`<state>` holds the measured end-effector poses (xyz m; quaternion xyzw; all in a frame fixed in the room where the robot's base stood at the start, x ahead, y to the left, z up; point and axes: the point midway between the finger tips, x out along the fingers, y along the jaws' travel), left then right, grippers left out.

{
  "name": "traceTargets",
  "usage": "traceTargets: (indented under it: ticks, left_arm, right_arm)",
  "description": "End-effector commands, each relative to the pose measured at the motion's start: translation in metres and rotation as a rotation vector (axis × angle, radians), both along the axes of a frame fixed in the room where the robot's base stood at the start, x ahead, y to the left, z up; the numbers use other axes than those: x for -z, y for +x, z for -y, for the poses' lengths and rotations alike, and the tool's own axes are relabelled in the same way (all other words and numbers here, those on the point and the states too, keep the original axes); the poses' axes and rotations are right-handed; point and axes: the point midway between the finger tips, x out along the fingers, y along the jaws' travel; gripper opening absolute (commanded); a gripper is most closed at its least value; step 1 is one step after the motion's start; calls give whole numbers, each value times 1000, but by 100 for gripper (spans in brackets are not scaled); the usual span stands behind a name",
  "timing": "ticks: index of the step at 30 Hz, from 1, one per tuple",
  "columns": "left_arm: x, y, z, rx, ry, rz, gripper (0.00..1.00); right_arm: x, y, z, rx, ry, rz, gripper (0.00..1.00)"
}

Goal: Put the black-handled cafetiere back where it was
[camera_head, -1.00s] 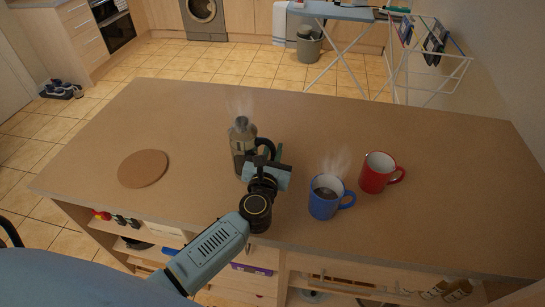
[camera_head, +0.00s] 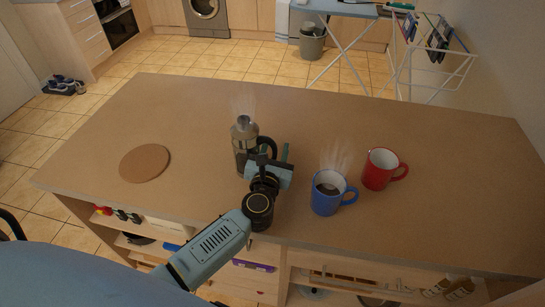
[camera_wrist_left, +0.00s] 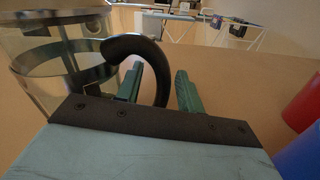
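The cafetiere (camera_head: 243,143), glass and metal with a black handle, stands upright on the counter, steam above it. In the left wrist view its glass body (camera_wrist_left: 50,70) is at the left and its curved black handle (camera_wrist_left: 159,75) reaches between my fingers. My left gripper (camera_head: 272,160) is open at the handle, one green finger inside the loop and the other outside, with a gap visible to the outer finger. A round brown mat (camera_head: 145,163) lies bare on the counter to the left. My right gripper is not in view.
A blue mug (camera_head: 328,198) of dark drink, steaming, stands right of my left gripper, with a red mug (camera_head: 379,172) just beyond it. The counter (camera_head: 200,110) is clear between the cafetiere and the mat, and behind them.

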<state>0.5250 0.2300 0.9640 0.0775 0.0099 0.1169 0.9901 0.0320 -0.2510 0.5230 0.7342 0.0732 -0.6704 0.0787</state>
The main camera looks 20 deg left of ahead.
Motion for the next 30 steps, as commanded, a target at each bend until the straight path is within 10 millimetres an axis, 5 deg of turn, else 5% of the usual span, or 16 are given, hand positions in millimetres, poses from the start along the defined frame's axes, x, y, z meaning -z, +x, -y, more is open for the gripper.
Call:
traceTargets:
  ticks: [18,30]
  left_arm:
    - [-1,-103,24,0,0,-1,38]
    - [-3,-117,28,-1,0,1,38]
  right_arm:
    - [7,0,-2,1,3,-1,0]
    - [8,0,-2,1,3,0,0]
